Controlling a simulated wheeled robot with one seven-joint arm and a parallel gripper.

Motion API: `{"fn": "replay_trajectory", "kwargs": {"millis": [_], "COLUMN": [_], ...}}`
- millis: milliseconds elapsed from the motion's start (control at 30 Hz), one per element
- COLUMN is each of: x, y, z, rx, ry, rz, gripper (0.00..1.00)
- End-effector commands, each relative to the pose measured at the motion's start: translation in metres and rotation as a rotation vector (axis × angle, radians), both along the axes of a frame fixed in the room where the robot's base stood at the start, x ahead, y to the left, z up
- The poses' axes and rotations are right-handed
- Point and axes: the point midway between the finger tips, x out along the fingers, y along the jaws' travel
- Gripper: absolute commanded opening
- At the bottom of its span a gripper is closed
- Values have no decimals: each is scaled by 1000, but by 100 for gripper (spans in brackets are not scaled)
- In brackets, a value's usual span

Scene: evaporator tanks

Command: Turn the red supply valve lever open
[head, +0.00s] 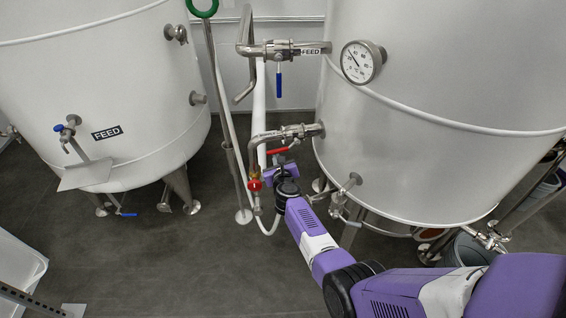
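The red supply valve lever (278,151) sits below the lower steel pipe fitting (292,132) on the left side of the right tank. The lever looks roughly level, lying close along the pipe. My gripper (281,171) is at the end of my purple and white arm, just below the red lever. Its fingers are small and partly hidden, so I cannot tell whether they are open or shut, or whether they touch the lever.
A red round fitting (254,185) hangs left of my gripper. A blue-handled FEED valve (279,78) is above. A gauge (361,62) is on the right tank (440,60). The left tank (90,80) stands apart. Hoses run close by; the dark floor (130,250) is open.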

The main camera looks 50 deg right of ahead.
Motion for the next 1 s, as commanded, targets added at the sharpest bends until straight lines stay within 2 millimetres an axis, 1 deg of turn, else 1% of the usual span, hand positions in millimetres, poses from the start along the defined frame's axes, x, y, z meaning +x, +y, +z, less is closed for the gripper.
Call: {"fn": "replay_trajectory", "kwargs": {"millis": [33,200,767,867,1000], "x": [4,6,7,7,6], "y": [0,0,0,0,-2], "z": [7,11,12,10,0], "rx": [-3,-4,-6,-6,-5], "ry": [-5,-5,-5,-5,-3], "rz": [2,2,2,3,1], "gripper": [0,0,0,0,0]}}
